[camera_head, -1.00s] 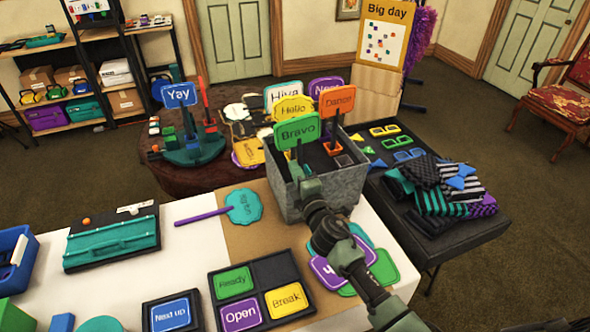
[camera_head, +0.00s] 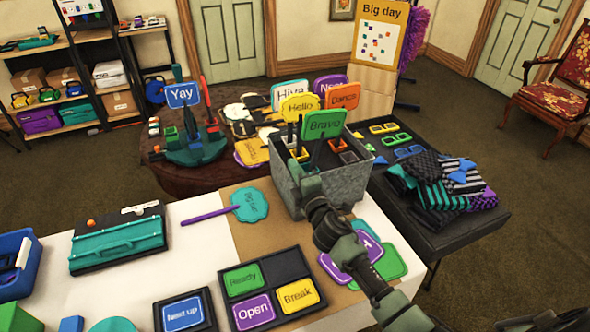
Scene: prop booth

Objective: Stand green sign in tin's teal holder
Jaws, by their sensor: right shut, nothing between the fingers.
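The green "Bravo" sign (camera_head: 323,125) stands at the near side of the grey metal tin (camera_head: 347,188), leaning to the right. Its dark stick runs down behind my right gripper (camera_head: 308,178), and its foot is hidden. My right gripper is at the tin's near left rim, its fingers shut with nothing between them. The yellow "Hello" sign (camera_head: 300,107) and orange "Dance" sign (camera_head: 345,96) also stand in the tin. An orange holder (camera_head: 336,146) shows inside. I cannot make out the teal holder. My left gripper is not in view.
A teal sign with a purple stick (camera_head: 249,205) lies on brown paper left of the tin. A black tray (camera_head: 282,258) with sign plates and loose plates (camera_head: 392,263) lie in front. A dark table (camera_head: 452,227) with folded cloths stands at right.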

